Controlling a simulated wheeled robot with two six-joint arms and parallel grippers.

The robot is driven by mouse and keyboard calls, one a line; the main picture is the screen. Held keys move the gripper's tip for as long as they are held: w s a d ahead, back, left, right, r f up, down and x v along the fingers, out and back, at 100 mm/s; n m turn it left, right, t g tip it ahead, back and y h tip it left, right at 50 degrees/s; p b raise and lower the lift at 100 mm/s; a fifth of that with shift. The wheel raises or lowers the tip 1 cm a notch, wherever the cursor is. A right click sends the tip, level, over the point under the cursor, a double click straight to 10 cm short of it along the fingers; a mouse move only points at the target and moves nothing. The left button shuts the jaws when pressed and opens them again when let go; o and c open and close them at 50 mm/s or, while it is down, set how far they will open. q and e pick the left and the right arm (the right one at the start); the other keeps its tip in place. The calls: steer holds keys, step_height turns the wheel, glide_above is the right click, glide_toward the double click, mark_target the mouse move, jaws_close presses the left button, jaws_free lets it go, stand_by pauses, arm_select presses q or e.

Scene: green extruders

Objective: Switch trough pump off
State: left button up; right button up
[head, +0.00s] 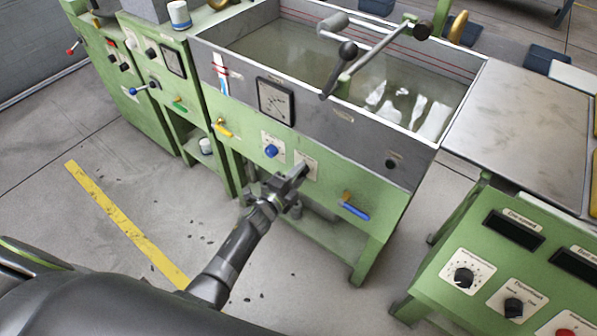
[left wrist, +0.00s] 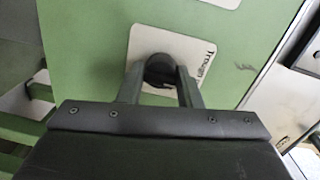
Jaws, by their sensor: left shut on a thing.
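The trough pump switch is a black rotary knob on a white plate (head: 309,163) on the green front of the water trough (head: 240,118). In the left wrist view the dark knob (left wrist: 158,68) sits between my two fingers, and its plate (left wrist: 190,45) carries the partly readable word "Trough". My left gripper (head: 299,172) is shut on the knob; it also shows in the left wrist view (left wrist: 160,82). The gripper hides most of the knob in the head view, and the knob's pointer direction cannot be told. My right gripper is not in view.
A blue knob (head: 271,151) on its own plate is just left of the switch. A blue-handled lever (head: 355,211) is lower right, a yellow-handled valve (head: 222,128) upper left. A green control console (head: 500,262) stands at right.

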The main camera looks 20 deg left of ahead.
arm_select(q)
steer(key=shift+r+n, duration=0.1)
steer(key=shift+n, duration=0.3)
steer(key=o, duration=0.7)
steer(key=shift+o, duration=1.1)
steer(key=shift+s+a, duration=0.1)
